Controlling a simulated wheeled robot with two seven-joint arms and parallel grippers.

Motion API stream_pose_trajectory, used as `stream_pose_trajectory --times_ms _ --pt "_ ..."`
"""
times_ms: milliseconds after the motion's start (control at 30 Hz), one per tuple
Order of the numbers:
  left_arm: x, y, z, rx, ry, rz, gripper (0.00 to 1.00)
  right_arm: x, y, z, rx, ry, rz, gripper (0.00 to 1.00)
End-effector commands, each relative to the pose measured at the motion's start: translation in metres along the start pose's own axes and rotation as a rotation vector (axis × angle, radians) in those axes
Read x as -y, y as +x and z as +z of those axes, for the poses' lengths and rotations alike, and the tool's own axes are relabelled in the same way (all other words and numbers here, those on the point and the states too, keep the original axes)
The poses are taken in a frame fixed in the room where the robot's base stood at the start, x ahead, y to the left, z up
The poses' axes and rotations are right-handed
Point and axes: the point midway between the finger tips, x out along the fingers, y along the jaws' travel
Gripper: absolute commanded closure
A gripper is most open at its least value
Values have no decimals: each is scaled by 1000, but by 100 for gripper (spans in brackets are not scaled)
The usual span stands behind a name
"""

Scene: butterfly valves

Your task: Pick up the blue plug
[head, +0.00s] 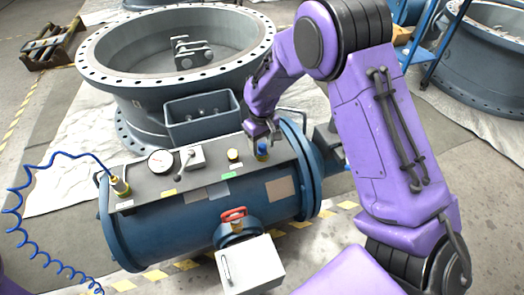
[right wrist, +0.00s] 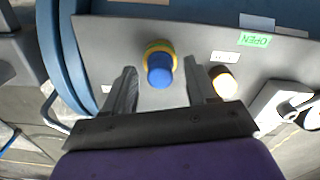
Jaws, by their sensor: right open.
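The blue plug (head: 262,150) stands upright at the right end of the grey panel on top of the blue tank. In the right wrist view the blue plug (right wrist: 160,72) sits in a yellow ring, just beyond and between the fingertips. My right gripper (head: 262,128) is open above the panel, close to the plug. In the right wrist view its two fingers (right wrist: 158,78) are spread apart with nothing between them that I can see held. My left gripper is not in view.
A yellow-ringed knob (right wrist: 223,82) is close beside one finger. The grey panel (head: 140,190) also carries a gauge (head: 160,161), a lever switch (head: 189,157) and a fitting with a coiled blue hose (head: 120,186). A large flanged valve (head: 120,85) stands behind.

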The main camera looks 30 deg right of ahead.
Motion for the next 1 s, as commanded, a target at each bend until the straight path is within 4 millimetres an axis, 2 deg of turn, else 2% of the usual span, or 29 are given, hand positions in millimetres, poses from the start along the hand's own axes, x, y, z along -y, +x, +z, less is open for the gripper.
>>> stream_pose_trajectory --times_ms 67,100,267,533,667,833,1000 --pt "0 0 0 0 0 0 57 0 -1 0 0 0 0 43" --pt "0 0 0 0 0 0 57 0 -1 0 0 0 0 49" --pt "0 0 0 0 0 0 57 0 -1 0 0 0 0 100" --pt "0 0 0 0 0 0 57 0 -1 0 0 0 0 100" --pt "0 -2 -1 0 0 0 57 0 -8 0 -1 0 0 100" --pt "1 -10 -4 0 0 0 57 2 -39 -1 -4 -1 0 100" --pt "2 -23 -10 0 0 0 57 36 -85 17 -4 -4 2 100"
